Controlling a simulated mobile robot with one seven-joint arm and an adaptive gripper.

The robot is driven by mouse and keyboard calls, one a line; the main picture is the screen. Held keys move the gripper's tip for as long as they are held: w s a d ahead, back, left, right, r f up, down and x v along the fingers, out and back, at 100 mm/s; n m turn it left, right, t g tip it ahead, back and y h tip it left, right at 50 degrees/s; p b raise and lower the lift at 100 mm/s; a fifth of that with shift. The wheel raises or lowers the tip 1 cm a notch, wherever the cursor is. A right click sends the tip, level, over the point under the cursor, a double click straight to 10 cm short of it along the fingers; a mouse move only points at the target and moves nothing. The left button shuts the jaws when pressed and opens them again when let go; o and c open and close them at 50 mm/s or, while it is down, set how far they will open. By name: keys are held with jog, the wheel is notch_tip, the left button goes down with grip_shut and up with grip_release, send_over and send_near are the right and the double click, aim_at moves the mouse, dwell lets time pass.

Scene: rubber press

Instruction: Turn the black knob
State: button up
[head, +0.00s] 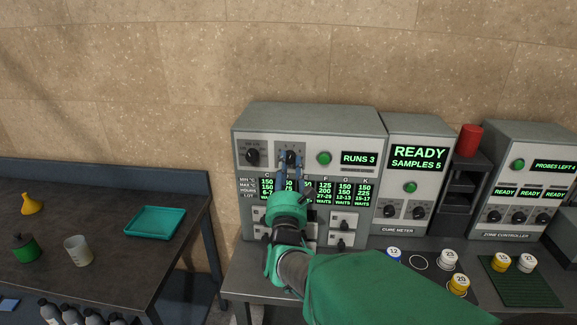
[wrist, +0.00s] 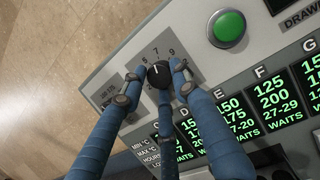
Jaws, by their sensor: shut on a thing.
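In the head view my gripper (head: 290,161) reaches up to the machine's upper row and partly covers the same knob (head: 291,156).
A second black knob (head: 252,157) is to the left. A green button (head: 324,158) and a display reading RUNS 3 (head: 359,158) are to the right. A lit green table sits below. The cure meter (head: 414,170) stands right beside the machine.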

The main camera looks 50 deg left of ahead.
jog(key=shift+w+r, duration=0.1)
jog(key=shift+r, duration=0.25)
jog(key=o, duration=1.1)
jog(key=shift+d, duration=0.1)
jog(key=shift+f, duration=0.2)
jog(key=shift+v, duration=5.95)
